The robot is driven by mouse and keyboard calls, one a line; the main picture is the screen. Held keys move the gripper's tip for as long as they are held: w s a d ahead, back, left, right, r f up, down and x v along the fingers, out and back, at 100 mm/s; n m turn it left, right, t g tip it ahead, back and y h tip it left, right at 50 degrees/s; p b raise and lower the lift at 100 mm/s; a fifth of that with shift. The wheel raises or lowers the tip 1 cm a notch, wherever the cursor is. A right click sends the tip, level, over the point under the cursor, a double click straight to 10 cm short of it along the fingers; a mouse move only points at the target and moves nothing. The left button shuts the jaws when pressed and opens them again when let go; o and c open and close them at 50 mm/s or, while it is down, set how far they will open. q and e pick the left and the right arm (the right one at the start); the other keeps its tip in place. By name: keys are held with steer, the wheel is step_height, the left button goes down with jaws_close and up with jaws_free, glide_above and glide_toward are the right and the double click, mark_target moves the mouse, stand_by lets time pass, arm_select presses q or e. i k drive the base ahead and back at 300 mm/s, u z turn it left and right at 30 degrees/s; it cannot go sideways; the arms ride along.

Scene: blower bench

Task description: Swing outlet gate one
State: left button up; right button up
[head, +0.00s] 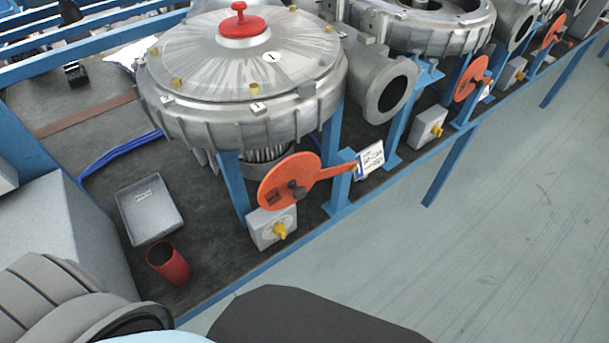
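The blower marked 1 (240,75) is a round grey metal housing with a red knob on its lid. Its open outlet pipe (388,92) points to the right. An orange disc with a lever arm (278,184), which looks like gate one, sits low in front of the blower. The disc is beside the outlet, not over it, and its arm reaches right to a blue post. A white tag (370,158) hangs by the arm's end. Neither of my grippers is in view.
A grey box with a yellow knob (268,228) sits below the disc. A grey tray (149,209) and a red cup (168,262) stand on the dark bench at left. More blowers with orange discs (471,79) line up to the right. The floor (520,200) there is clear.

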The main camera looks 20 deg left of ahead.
mark_target(288, 181)
steer(key=u, duration=0.65)
steer(key=k, duration=0.65)
steer(key=u, duration=0.55)
